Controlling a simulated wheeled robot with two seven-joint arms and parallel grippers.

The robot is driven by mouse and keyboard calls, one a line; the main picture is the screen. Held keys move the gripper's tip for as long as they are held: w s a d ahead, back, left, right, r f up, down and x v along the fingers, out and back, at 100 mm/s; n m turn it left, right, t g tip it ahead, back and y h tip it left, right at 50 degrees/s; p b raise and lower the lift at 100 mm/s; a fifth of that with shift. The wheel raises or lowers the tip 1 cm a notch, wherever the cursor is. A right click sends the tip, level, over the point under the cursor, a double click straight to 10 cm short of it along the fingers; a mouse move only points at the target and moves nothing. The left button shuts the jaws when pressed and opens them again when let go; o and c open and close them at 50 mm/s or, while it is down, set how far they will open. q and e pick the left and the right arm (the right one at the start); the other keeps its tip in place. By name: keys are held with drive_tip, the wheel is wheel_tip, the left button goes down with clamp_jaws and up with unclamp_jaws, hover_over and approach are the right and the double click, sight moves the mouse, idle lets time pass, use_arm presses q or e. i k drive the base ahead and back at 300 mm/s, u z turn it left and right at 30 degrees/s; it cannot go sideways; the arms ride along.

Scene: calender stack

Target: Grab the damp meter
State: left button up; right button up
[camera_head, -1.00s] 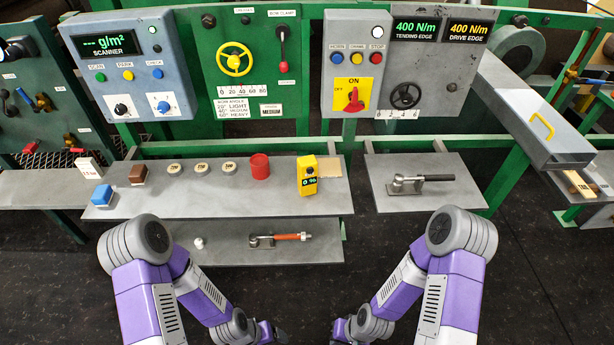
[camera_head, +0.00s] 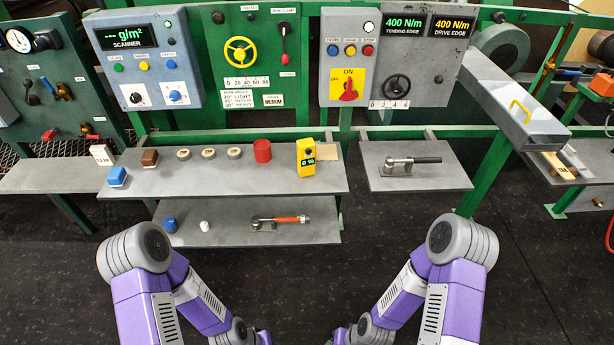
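The damp meter is most likely the yellow handheld device (camera_head: 305,170) with a small dark display with green characters. It stands upright near the right end of the upper grey shelf (camera_head: 220,181). Nothing touches it from my side. My two purple and grey arms come in low at the left and right, well short of the shelf. Their ends drop out at the bottom edge, so I cannot see the fingers of either gripper.
A lower shelf (camera_head: 225,234) holds an orange-handled tool (camera_head: 280,220). A right shelf (camera_head: 415,181) holds a black-handled tool (camera_head: 415,161).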

sight(306, 163)
drive_tip(key=z, duration=0.05)
drive_tip(key=k, duration=0.75)
drive_tip(key=u, duration=0.75)
drive_tip(key=i, duration=1.4)
drive_tip(key=z, duration=0.75)
